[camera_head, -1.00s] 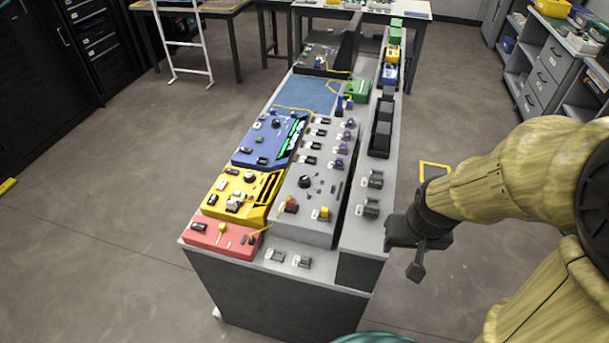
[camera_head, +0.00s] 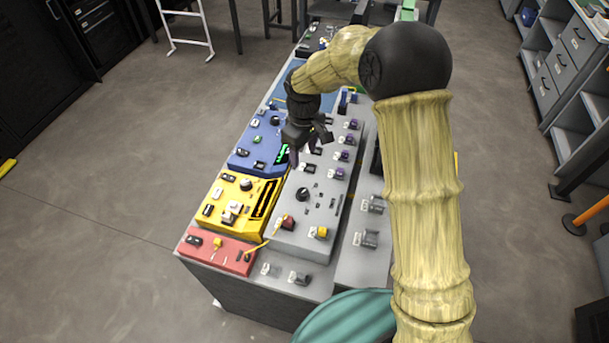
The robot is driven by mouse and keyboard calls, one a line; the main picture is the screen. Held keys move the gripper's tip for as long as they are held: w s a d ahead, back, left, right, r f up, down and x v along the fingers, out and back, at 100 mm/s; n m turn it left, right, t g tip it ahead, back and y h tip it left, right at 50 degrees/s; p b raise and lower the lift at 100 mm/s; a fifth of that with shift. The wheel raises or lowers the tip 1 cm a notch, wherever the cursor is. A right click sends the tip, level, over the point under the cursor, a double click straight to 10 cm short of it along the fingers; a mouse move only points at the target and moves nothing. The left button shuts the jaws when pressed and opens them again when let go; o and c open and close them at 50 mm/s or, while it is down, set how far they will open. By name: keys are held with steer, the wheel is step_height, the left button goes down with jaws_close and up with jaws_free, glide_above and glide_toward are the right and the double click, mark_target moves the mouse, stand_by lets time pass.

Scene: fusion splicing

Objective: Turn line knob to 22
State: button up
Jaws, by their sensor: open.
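Several round black knobs show on the console: one on the grey panel (camera_head: 302,194), one on the yellow unit (camera_head: 246,184) and one on the blue unit (camera_head: 275,121). Their labels and settings are too small to read, so I cannot tell which is the line knob. My gripper (camera_head: 305,152) points down above the upper part of the grey panel, near the blue unit's right edge. It is open and appears empty. It is up the picture from the grey panel's knob and apart from it. It hides part of the blue unit's green display and some switches.
A red unit (camera_head: 216,252) with a yellow cable sits at the console's near left. Purple-topped switches (camera_head: 345,155) line the grey panel's right side. My arm covers much of the console's right side. A shelf unit stands at the far right.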

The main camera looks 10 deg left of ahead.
mark_target(303, 191)
step_height(303, 191, down, 17)
steer(key=p, duration=0.4)
steer(key=shift+a+f+p, duration=0.15)
steer(key=shift+f+p, duration=0.05)
steer(key=shift+p, duration=0.2)
stand_by(0.3)
steer(key=c, duration=1)
